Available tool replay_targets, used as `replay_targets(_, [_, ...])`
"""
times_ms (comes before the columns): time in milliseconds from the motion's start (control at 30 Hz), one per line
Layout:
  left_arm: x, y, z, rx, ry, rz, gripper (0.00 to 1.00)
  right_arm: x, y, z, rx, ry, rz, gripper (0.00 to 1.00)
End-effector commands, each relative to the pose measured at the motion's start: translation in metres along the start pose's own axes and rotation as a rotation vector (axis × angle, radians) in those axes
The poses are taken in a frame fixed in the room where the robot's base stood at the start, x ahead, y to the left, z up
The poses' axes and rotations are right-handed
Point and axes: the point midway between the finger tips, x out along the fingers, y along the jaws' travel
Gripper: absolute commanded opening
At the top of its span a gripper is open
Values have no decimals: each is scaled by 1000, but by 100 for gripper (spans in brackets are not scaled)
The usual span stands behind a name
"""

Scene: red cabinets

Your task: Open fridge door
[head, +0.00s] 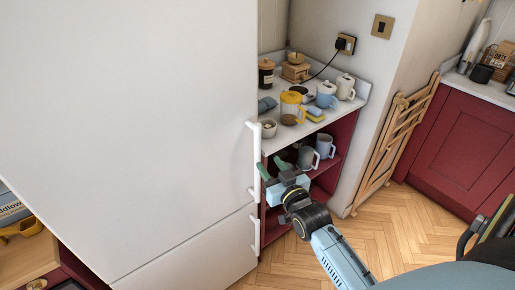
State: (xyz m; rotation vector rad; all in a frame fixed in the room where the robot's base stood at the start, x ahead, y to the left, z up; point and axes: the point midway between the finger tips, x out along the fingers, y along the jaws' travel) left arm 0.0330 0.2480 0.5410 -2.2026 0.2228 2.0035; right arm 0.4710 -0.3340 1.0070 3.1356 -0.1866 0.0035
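The white fridge (130,130) fills the left and middle of the head view, and its upper door is shut. A long white vertical handle (255,160) runs along the door's right edge. A second, shorter handle (255,236) is on the lower door. Whether a finger touches the handle is not clear. My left gripper is not in view.
A counter (283,138) with mugs, jars and a yellow-lidded container stands right of the fridge, above an open red shelf (325,172) with mugs. Herringbone floor (385,225) is clear at right.

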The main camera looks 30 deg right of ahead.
Motion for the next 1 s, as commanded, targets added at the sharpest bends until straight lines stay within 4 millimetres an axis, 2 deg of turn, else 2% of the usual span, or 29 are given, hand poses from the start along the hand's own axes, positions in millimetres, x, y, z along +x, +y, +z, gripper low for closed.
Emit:
replay_targets(33, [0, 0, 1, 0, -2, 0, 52, 12, 0, -1, 0, 2, 0, 39])
replay_targets(200, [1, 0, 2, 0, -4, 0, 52, 45, 0, 0, 0, 0, 0, 39])
replay_targets(433, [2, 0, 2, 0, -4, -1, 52, 77, 0, 0, -1, -1, 0, 39])
replay_targets(600, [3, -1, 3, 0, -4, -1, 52, 87, 0, 0, 0, -1, 0, 39])
replay_targets(900, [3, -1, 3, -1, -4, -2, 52, 88, 0, 1, 0, -2, -1, 39])
replay_targets(1000, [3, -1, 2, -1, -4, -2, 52, 88, 0, 1, 0, -2, -1, 26])
